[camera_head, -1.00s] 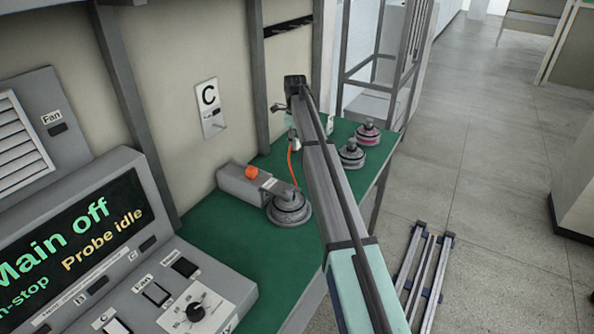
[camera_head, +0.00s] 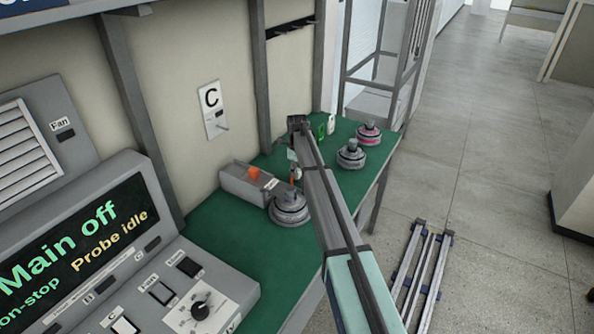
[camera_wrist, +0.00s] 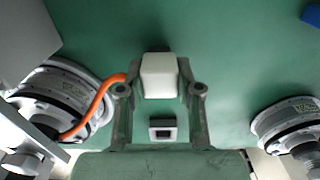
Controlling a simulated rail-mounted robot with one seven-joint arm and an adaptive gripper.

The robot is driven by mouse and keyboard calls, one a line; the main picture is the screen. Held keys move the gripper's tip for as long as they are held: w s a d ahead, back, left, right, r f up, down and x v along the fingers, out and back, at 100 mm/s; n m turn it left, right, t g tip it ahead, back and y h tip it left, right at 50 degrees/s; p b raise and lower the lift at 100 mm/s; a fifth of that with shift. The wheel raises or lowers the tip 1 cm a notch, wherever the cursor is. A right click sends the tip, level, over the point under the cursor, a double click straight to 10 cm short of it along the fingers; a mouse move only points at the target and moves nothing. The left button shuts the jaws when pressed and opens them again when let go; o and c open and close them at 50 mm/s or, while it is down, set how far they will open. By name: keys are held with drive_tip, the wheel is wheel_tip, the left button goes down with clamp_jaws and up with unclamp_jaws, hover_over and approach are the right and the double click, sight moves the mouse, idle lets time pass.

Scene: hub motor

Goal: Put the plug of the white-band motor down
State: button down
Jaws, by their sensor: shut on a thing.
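The plug (camera_wrist: 159,74) is a white block between the two fingers of my gripper (camera_wrist: 160,92) in the wrist view, and the gripper is shut on it. An orange cable (camera_wrist: 92,106) runs from beside the gripper to a motor (camera_wrist: 62,92) at the left. In the head view this motor (camera_head: 289,212) sits on the green bench beside a grey box. My gripper (camera_head: 293,160) is low over the bench just behind it, largely hidden by my arm. I cannot tell whether the plug touches the bench.
A plain grey motor (camera_head: 351,155) and a pink-banded motor (camera_head: 368,134) stand farther right. A control panel (camera_head: 75,225) fills the left front.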

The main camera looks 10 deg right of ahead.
drive_tip(key=shift+f, duration=0.1)
drive_tip(key=c, duration=0.8)
unclamp_jaws()
wheel_tip(320, 180, up, 12)
drive_tip(key=b, duration=0.3)
